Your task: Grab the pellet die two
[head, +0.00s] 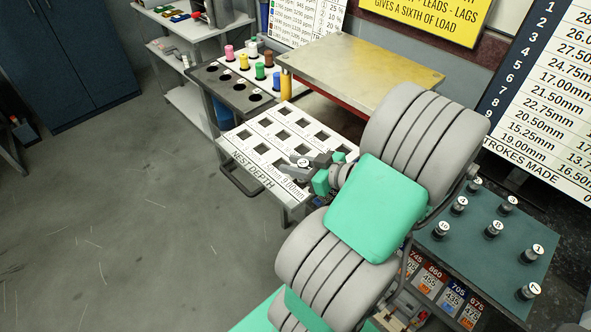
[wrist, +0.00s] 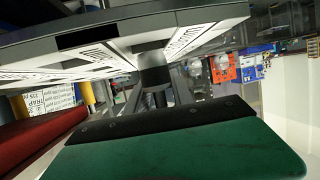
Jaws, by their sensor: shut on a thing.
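My gripper (head: 305,168) is over the front part of the white test depth tray (head: 251,162) in the head view. It is shut on a small die with a round white top (head: 303,162). The mark on that top is too small to read for certain, and the die's body is hidden by the fingers. Whether the die touches the tray cannot be told. More dark dies with numbered white tops, such as one at the right corner (head: 529,291), stand upright on the green mat (head: 475,262).
The tray has rows of square dark pockets. A metal-topped table (head: 345,70) stands behind my arm. A dark green surface (wrist: 180,155) fills the wrist view's bottom. The floor at left is clear.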

